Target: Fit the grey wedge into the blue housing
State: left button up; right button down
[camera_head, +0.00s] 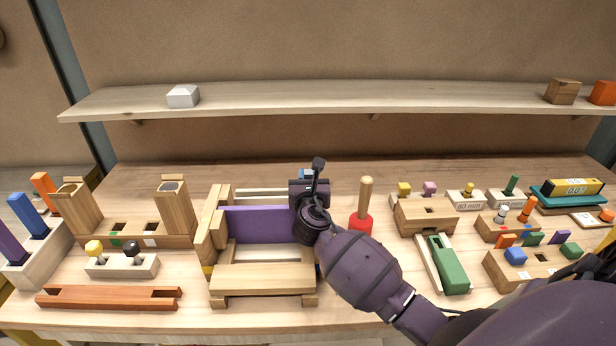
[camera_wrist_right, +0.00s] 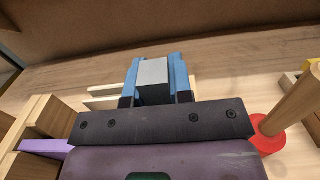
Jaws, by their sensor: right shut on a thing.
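My right gripper (camera_wrist_right: 156,100) is shut on the grey wedge (camera_wrist_right: 154,74), seen end-on as a pale grey block in the right wrist view. Blue side pieces (camera_wrist_right: 179,75) flank the wedge closely on both sides. I cannot tell whether they are walls of the blue housing or part of my fingers. In the head view my right gripper (camera_head: 307,182) points away at the back right of a wooden frame, with a bit of blue showing just beyond it. My gripper and arm hide the wedge there. My left gripper is not in view.
The wooden frame (camera_head: 262,280) with a purple panel (camera_head: 258,224) stands left of my gripper. A red-based wooden peg (camera_head: 361,224) stands close to its right. Several fixtures line both sides. A pale bevelled block (camera_head: 183,96) sits on the shelf (camera_head: 300,99) above.

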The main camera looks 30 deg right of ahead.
jog(key=shift+f, duration=0.3)
jog(key=c, duration=1)
grip_release()
jog(key=shift+o, duration=0.3)
jog(key=shift+f, duration=0.1)
jog(key=shift+s, duration=0.1)
jog(key=v, duration=0.9)
jog(key=shift+s+a+b, duration=0.25)
jog(key=shift+s+b, duration=0.05)
jog(key=shift+s+a, duration=0.25)
jog(key=shift+s, duration=0.15)
